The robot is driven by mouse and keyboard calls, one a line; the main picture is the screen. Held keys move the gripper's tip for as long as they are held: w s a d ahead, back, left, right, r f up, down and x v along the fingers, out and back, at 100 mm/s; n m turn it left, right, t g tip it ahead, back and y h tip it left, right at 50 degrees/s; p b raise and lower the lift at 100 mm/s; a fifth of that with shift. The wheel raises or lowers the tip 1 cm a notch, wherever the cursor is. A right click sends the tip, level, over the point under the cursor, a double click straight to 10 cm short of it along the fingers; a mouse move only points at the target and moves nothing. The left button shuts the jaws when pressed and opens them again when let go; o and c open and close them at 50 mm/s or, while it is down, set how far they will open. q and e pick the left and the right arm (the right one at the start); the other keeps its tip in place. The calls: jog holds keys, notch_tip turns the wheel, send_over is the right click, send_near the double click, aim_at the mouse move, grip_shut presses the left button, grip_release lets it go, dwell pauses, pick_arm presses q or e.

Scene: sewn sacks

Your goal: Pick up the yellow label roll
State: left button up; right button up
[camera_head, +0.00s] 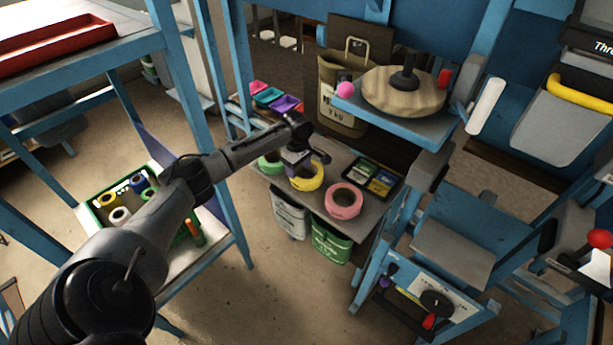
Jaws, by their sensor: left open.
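The yellow label roll (309,182) lies flat on a small grey-brown shelf (306,204) in the head view. A green roll (268,166) lies to its left and a pink roll (344,201) to its right. My left gripper (304,162) is open, at the far edge of the yellow roll, and covers part of it. I cannot tell whether the fingers touch the roll or hang just above it. My right gripper is not in view.
A black tray with green and blue packs (376,177) sits right of the rolls. Coloured bins (268,97) stand behind. A blue stand with a round wooden disc (400,95) is close by at upper right. A green-edged tray (100,213) with several rolls is at left.

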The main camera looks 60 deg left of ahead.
aim_at(299, 183)
pick_arm(q)
jog(key=shift+s+a+f+b, duration=0.15)
jog(key=shift+f+b, duration=0.3)
jog(key=shift+f, duration=0.85)
jog(key=shift+s+d+f+b, duration=0.1)
jog(key=shift+f+b, duration=0.35)
jog(key=shift+f, duration=0.85)
jog(key=c, duration=1)
jog(key=shift+c, duration=0.4)
jog(key=shift+r, duration=0.15)
